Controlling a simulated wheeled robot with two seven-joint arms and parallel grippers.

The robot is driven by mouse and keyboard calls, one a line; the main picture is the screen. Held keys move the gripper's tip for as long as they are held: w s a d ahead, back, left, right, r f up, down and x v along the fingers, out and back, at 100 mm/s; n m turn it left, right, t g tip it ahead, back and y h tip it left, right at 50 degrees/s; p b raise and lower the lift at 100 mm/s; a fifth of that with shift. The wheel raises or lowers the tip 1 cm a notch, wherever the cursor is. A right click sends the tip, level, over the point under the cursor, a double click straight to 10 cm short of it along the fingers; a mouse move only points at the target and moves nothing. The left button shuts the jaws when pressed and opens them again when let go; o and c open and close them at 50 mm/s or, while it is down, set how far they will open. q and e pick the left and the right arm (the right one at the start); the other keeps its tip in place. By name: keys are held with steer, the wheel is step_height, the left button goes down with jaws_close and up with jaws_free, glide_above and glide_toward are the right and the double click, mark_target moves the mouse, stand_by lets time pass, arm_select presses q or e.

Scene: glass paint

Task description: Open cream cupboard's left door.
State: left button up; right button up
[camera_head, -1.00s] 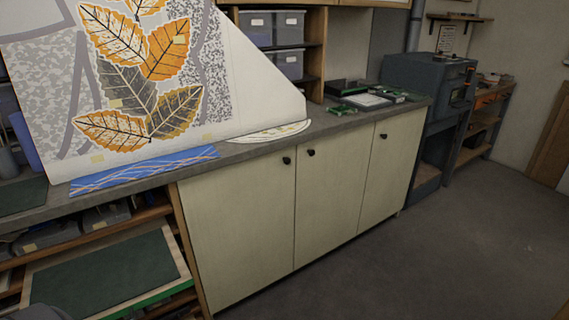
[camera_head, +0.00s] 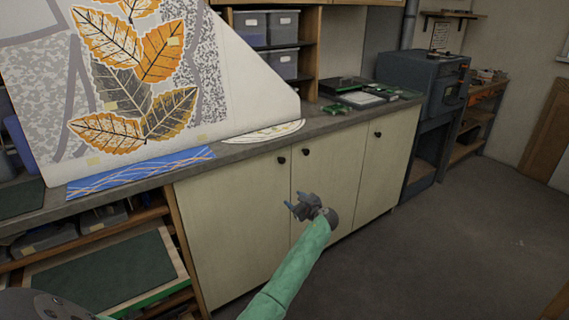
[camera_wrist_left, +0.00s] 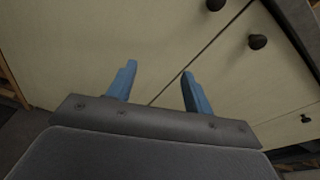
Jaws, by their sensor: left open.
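The cream cupboard has three closed doors under the worktop. Its left door (camera_head: 228,230) is flush, with a dark round knob (camera_head: 281,160) near its upper right corner. My left gripper (camera_head: 294,207) is open and empty in front of the cupboard, below the knob and near the seam between the left and middle doors. In the left wrist view, my two blue fingers (camera_wrist_left: 158,82) stand apart with the seam between them. The left door's knob (camera_wrist_left: 215,4) is at the top edge there, beyond the fingertips and not touched. My right gripper is not in view.
The middle door's knob (camera_head: 306,152) is close to the left one. A worktop (camera_head: 235,150) overhangs the doors, with a leaf-patterned panel (camera_head: 235,90) on it. Open shelves with a green board (camera_head: 110,270) are at left. The floor (camera_head: 420,250) at right is clear.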

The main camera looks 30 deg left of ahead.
mark_target(283, 162)
arm_select(q)
steer(key=w+a+r+m+y, duration=0.25)
steer(key=w+a+r, duration=0.25)
steer(key=w+r, duration=0.25)
steer(key=shift+m+h, duration=0.25)
steer(key=shift+m, duration=0.2)
steer(key=shift+r+p+x, duration=0.15)
steer(key=shift+p+x, duration=0.2)
steer(key=shift+x, duration=0.8)
steer(key=shift+r+p+x, duration=0.2)
steer(key=shift+p+x, duration=0.1)
steer(key=shift+x, duration=0.9)
steer(key=shift+r+p+x, duration=0.15)
steer(key=shift+p+x, duration=0.2)
steer(key=shift+x, duration=0.8)
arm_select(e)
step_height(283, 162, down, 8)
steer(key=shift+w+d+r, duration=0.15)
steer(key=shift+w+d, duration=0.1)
arm_select(q)
jaws_close()
steer(key=shift+s, duration=0.1)
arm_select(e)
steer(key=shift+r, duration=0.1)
